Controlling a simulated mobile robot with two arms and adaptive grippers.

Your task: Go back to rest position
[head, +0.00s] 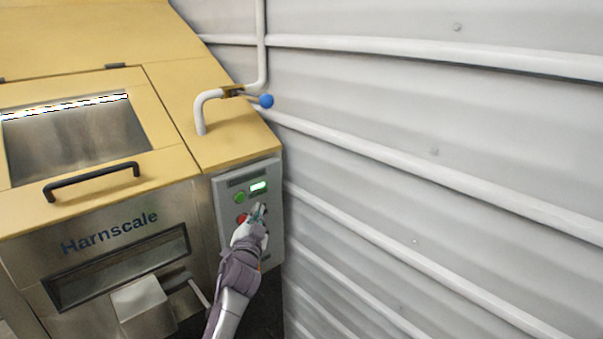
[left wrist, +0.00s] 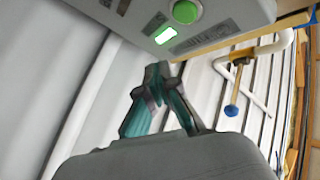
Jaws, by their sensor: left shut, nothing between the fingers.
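My left gripper (head: 258,211) is in front of the grey control panel (head: 225,200) on the right of the hopper's front in the head view. It also shows in the left wrist view (left wrist: 163,68), with its fingertips together and nothing between them. The panel carries a green button (head: 239,197), a lit green indicator (head: 258,187) and a red button (head: 242,218) that the gripper partly covers. In the left wrist view the green button (left wrist: 187,12) and the lit indicator (left wrist: 166,35) are just beyond the fingers. I cannot tell whether the fingers touch the panel. My right gripper is not in view.
The yellow and steel hopper (head: 170,110) fills the left side, with a black handle (head: 92,180) on its lid. A white pipe (head: 200,112) with a blue-knobbed valve lever (head: 266,101) rises from its top. A ribbed grey wall (head: 430,130) closes off the right.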

